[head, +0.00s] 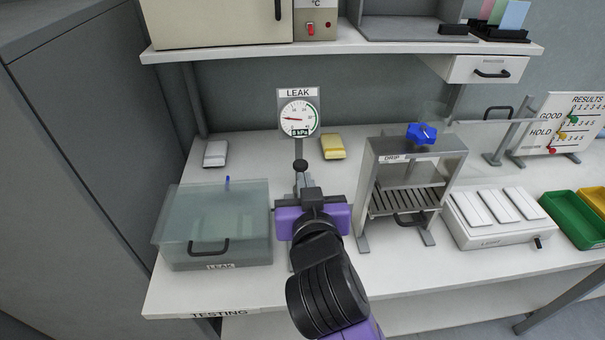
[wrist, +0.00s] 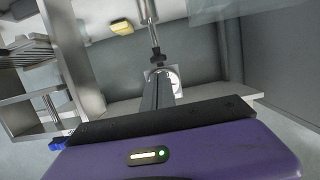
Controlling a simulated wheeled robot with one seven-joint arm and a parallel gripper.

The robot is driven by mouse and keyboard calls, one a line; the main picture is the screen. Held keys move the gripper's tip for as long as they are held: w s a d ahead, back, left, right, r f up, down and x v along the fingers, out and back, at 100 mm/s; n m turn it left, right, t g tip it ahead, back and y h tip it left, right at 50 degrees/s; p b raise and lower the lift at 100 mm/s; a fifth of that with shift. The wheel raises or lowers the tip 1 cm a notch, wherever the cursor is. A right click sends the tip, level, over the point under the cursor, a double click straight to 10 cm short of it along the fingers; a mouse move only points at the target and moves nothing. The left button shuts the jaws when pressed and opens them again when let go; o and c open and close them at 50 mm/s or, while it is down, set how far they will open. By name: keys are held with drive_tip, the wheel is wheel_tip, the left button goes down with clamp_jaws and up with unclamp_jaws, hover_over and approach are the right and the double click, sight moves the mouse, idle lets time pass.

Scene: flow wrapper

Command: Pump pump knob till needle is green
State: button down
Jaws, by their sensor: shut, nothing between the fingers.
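The LEAK gauge (head: 299,117) stands upright at the back of the bench. Its red needle points left, and a green band shows at the right of the dial. The gauge also shows small in the wrist view (wrist: 173,80). The black pump knob (head: 301,166) sits on a metal rod below the gauge; it also shows in the wrist view (wrist: 158,57). My gripper (head: 302,180) is shut and empty, just in front of the knob in the head view. In the wrist view the closed fingers (wrist: 157,86) point toward the knob and gauge. I cannot tell whether they touch the knob.
A lidded clear LEAK tank (head: 175,224) stands left of my gripper. A yellow block (head: 333,146) and a white block (head: 215,153) lie behind. A shelf (head: 350,48) overhangs the back.

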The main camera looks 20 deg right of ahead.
drive_tip(key=shift+v, duration=1.35)
